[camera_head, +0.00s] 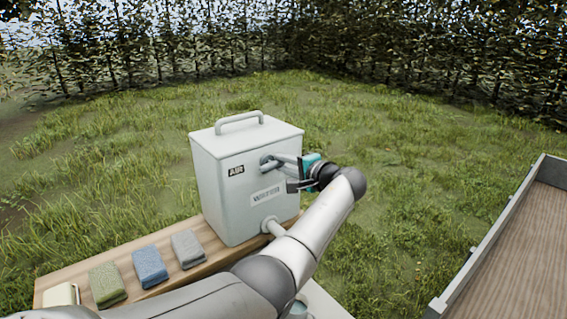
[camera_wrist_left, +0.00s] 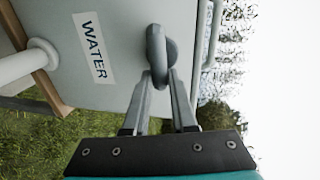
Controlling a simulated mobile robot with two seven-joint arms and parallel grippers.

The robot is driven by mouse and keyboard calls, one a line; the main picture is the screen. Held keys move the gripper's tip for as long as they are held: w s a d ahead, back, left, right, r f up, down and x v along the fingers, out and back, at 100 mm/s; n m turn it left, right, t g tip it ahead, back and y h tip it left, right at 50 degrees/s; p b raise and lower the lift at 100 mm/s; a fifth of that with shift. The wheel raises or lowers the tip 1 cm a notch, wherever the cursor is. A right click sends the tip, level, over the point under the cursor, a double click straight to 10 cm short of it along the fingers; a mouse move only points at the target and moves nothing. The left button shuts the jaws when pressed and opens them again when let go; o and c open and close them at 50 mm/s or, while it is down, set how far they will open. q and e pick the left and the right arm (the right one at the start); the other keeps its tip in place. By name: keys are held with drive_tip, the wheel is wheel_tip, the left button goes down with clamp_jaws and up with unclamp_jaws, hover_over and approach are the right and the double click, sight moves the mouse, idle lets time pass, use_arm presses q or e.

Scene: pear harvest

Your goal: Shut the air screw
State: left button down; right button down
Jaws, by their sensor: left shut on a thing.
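A pale grey water can (camera_head: 222,205) with a top handle stands on a wooden bench. Its front bears an AIR label (camera_head: 236,170) and a WATER label (camera_wrist_left: 93,48). The air screw (camera_wrist_left: 157,45), a rounded grey knob, sticks out of the front face near the AIR label. My left gripper (camera_head: 274,161) is shut on the air screw; in the left wrist view both fingers (camera_wrist_left: 162,80) reach up to it and meet its lower part. The fingers partly hide the screw in the head view. My right gripper is not in view.
A pale spout (camera_head: 268,226) sticks out low on the can, close to my left arm. Green (camera_head: 107,285), blue (camera_head: 150,266) and grey (camera_head: 188,248) cloths lie on the bench (camera_head: 120,250). A grey-rimmed wooden trailer bed (camera_head: 515,235) stands at right. Grass surrounds the bench.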

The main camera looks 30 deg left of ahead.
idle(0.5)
use_arm(q)
drive_tip(key=c, duration=0.7)
unclamp_jaws()
drive_tip(key=shift+c, duration=0.2)
drive_tip(key=shift+d, duration=0.15)
drive_tip(key=b+v, duration=0.3)
drive_tip(key=v, duration=1.2)
drive_tip(key=shift+w, duration=0.1)
